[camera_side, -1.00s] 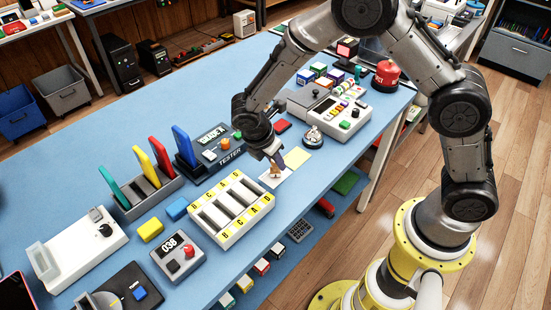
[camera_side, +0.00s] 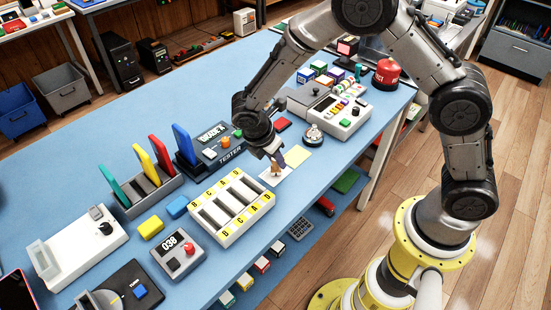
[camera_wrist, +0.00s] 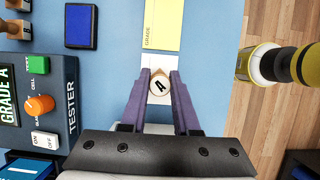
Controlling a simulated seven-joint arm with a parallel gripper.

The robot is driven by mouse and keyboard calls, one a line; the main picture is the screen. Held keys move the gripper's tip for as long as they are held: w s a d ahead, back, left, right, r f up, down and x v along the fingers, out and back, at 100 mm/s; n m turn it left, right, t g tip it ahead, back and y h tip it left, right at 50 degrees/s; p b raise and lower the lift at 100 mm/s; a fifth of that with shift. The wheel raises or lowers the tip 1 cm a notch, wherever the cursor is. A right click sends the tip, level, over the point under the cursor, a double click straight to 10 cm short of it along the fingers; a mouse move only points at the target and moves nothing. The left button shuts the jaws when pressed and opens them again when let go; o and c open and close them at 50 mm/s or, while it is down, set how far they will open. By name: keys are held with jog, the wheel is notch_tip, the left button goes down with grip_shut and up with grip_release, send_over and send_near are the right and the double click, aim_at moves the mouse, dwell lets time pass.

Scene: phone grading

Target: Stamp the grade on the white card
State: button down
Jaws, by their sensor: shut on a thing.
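My gripper (camera_wrist: 160,82) is shut on a small wooden stamp (camera_wrist: 159,86) with a black A on its round top. The stamp also shows under the fingers in the side view (camera_side: 275,169). The white card (camera_side: 268,180) lies on the blue table directly under the stamp. I cannot tell whether the stamp touches the card. The tester (camera_side: 216,146) stands left of my gripper; its display (camera_wrist: 7,96) reads GRADE A.
A yellow sheet (camera_side: 298,156) marked GRADE adjoins the card. A blue pad (camera_wrist: 81,26) lies beside it in the wrist view. A white rack with lettered slots (camera_side: 230,208) stands in front of the tester. The table's front edge is close to the card.

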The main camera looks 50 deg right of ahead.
jog(key=shift+r, duration=3.35)
jog(key=shift+w+n, duration=0.1)
jog(key=shift+n, duration=0.4)
jog(key=w+d+r+n+t, duration=0.1)
jog(key=w+r+n, duration=0.1)
jog(key=w, duration=0.5)
jog(key=w+d+r+n+t, duration=0.1)
jog(key=w+r+n, duration=0.1)
jog(key=w, duration=0.5)
jog(key=shift+y, duration=0.3)
jog(key=w+d, duration=0.4)
jog(key=d, duration=0.1)
jog(key=w+d+f, duration=0.1)
jog(key=w+d, duration=0.1)
jog(key=shift+w+d, duration=0.3)
jog(key=shift+m, duration=0.3)
jog(key=shift+s+d+r+x, duration=0.15)
jog(key=shift+d+x, duration=0.1)
jog(key=shift+x, duration=1.45)
jog(key=shift+s+d+x, duration=0.15)
jog(key=shift+d+x, duration=0.1)
jog(key=shift+x, duration=1.4)
jog(key=shift+s+d+r+x, duration=0.15)
jog(key=shift+d+x, duration=0.15)
jog(key=shift+x, duration=1.4)
